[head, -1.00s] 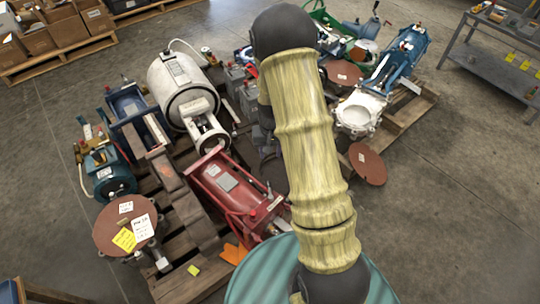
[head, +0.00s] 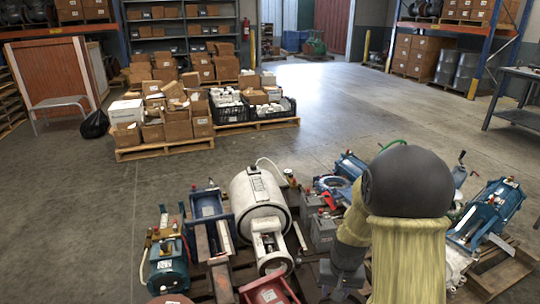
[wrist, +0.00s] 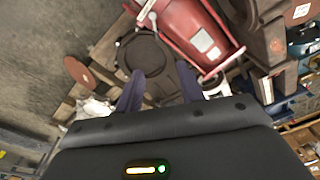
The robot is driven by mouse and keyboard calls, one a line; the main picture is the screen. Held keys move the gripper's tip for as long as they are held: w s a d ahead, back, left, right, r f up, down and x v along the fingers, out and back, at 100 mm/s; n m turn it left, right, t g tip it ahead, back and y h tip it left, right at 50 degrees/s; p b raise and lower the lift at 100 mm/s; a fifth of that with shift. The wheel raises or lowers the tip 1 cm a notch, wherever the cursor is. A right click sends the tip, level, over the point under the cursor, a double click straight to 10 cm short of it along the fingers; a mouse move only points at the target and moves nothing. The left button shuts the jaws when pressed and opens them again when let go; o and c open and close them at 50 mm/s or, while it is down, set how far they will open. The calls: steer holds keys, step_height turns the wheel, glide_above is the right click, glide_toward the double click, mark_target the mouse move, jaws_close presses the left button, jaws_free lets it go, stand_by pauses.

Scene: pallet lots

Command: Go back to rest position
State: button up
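My arm, with a yellowish sleeve and dark joints, stands over the pallet lot at the lower right of the head view. My gripper (wrist: 160,75) shows in the wrist view as two dark bluish fingers, apart, with nothing seen between them. Below them lie a dark round plate (wrist: 145,52) and a red machine (wrist: 192,32). The red machine also shows at the bottom edge of the head view (head: 268,292). The height of the fingers above these things is hard to tell.
A white cylinder machine (head: 257,200), a teal motor (head: 168,264) and a blue machine (head: 490,212) crowd the near pallets. Behind stand a pallet of cardboard boxes (head: 178,130), racks and an orange panel (head: 50,75). Open concrete floor (head: 340,110) lies at the centre back.

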steer(key=s+a+r+n+t, duration=0.2)
steer(key=s+a+r, duration=0.1)
steer(key=s+r, duration=0.75)
steer(key=w+r+p+v, duration=0.1)
steer(key=w+p+v, duration=0.2)
steer(key=p+v, duration=1.1)
steer(key=w+p+v, duration=0.3)
steer(key=p+v, duration=1.1)
steer(key=p, duration=0.2)
steer(key=shift+r, duration=0.5)
steer(key=shift+w, duration=0.1)
steer(key=shift+a, duration=0.1)
